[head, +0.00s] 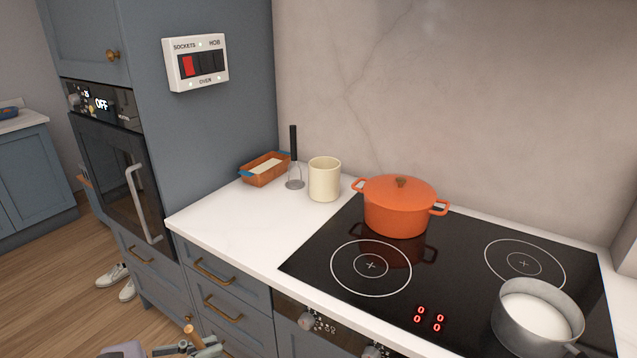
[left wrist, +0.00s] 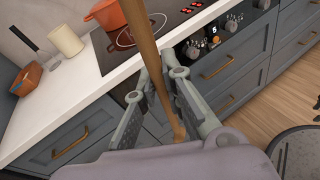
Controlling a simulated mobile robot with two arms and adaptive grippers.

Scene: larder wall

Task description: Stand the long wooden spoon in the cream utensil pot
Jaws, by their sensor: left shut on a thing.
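The cream utensil pot (head: 324,180) stands upright on the white worktop, left of the orange casserole, with nothing sticking out of it. It also shows at the upper left of the left wrist view (left wrist: 66,41). My left gripper (left wrist: 158,90) is shut on the long wooden spoon (left wrist: 150,58), which runs between its fingers from the top edge downward. In the head view, the gripper (head: 190,345) is low at the bottom edge, in front of the drawers and below the worktop. Only a short tan end of the spoon (head: 188,329) shows there. My right gripper is in neither view.
A black-handled utensil (head: 293,145) stands close left of the pot, beside a terracotta loaf dish (head: 264,172). The orange casserole (head: 398,210) and a grey saucepan (head: 537,315) are on the black hob (head: 335,240). The worktop (head: 235,215) in front of the pot is clear.

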